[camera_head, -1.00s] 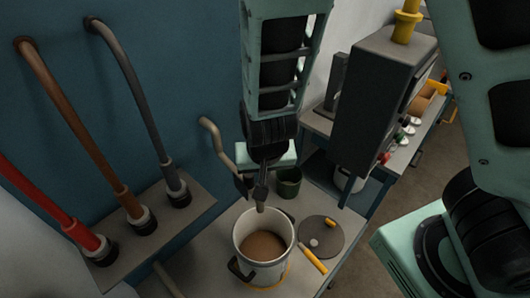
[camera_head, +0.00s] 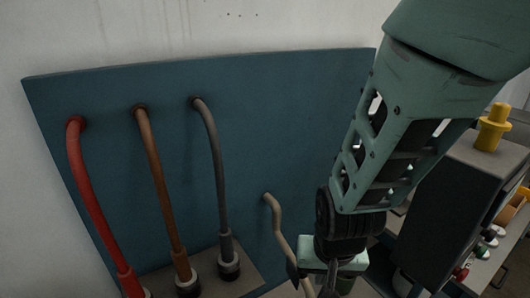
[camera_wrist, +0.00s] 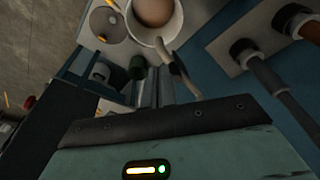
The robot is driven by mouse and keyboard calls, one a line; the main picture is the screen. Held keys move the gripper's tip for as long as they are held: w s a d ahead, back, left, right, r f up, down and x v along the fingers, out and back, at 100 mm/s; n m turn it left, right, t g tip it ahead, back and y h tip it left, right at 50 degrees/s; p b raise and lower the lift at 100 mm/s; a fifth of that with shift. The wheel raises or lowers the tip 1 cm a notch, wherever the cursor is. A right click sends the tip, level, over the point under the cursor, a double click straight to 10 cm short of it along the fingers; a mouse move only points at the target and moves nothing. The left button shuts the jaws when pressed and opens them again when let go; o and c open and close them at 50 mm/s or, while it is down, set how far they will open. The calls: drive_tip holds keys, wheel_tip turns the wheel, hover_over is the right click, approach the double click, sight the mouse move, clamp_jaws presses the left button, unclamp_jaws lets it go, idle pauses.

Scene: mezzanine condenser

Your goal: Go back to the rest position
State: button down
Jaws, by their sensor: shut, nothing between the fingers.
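My gripper (camera_head: 326,287) is at the bottom edge of the head view, below the dark wrist and pale green housing. Its fingers are partly cut off; they look shut, with nothing held. In the wrist view the white pot (camera_wrist: 178,22) with brown contents (camera_wrist: 154,10) is at the top, cut by the frame edge. The round grey lid (camera_wrist: 107,25) lies to its left. The gripper is apart from the pot. The pot is out of the head view.
A blue panel (camera_head: 285,120) carries red (camera_head: 85,185), brown (camera_head: 160,190) and grey (camera_head: 216,165) hoses. A bent beige pipe (camera_head: 277,222) stands near my gripper. A dark box with a yellow knob (camera_head: 493,130) is at right. A dark green cup (camera_wrist: 138,66) shows in the wrist view.

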drive_tip(key=s+f+n+g+b, duration=0.2)
drive_tip(key=s+f+n+b, duration=0.4)
drive_tip(key=b, duration=0.9)
drive_tip(key=s+n, duration=0.3)
drive_tip(key=s, duration=0.2)
drive_tip(key=shift+s+d+f+n+y+b, duration=0.2)
drive_tip(key=shift+s+f+n+y+b, duration=0.1)
drive_tip(key=shift+b, duration=0.1)
